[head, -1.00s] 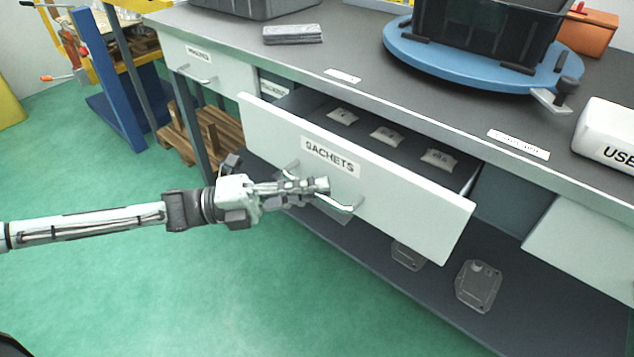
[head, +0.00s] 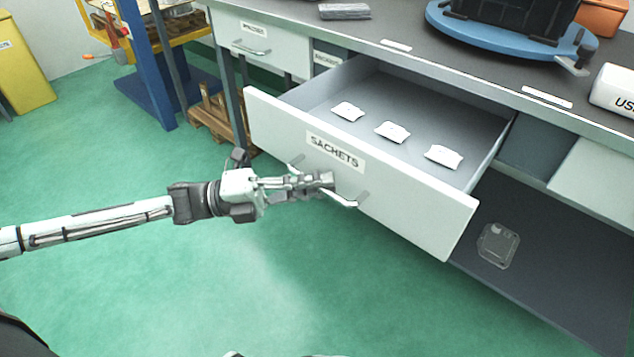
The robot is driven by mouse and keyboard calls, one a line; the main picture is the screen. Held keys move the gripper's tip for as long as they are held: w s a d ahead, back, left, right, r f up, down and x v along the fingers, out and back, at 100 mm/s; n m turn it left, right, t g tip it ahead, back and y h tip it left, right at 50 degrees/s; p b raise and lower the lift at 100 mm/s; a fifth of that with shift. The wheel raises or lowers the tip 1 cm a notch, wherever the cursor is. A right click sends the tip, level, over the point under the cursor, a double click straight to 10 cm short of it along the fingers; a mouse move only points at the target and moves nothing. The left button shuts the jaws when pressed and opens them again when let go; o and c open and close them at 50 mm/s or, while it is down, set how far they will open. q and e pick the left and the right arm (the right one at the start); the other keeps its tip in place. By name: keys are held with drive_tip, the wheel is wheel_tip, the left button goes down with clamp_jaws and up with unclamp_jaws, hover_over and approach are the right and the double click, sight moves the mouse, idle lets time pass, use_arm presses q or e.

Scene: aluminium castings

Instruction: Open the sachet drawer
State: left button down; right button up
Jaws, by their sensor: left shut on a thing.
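The sachet drawer (head: 410,213) is pulled well out from under the workbench, its white front labelled SACHETS. Three small white sachets lie in a row on its grey floor: one on the left (head: 348,111), one in the middle (head: 392,132) and one on the right (head: 443,156). My left gripper (head: 322,182) is in front of the drawer front, shut on the drawer's bar handle (head: 345,202). The fingers hide part of the handle. My right gripper is not in view.
The workbench top (head: 475,58) carries a blue turntable (head: 480,35) with a black crate. Another closed drawer (head: 262,45) is at the left. A clear plastic part (head: 498,246) lies on the lower shelf. Green floor (head: 150,290) is free in front.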

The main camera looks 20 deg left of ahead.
use_arm(q)
drive_tip(key=shift+s+a, duration=0.1)
drive_tip(key=shift+a, duration=0.05)
drive_tip(key=c, duration=1.6)
unclamp_jaws()
drive_tip(key=v, duration=1.2)
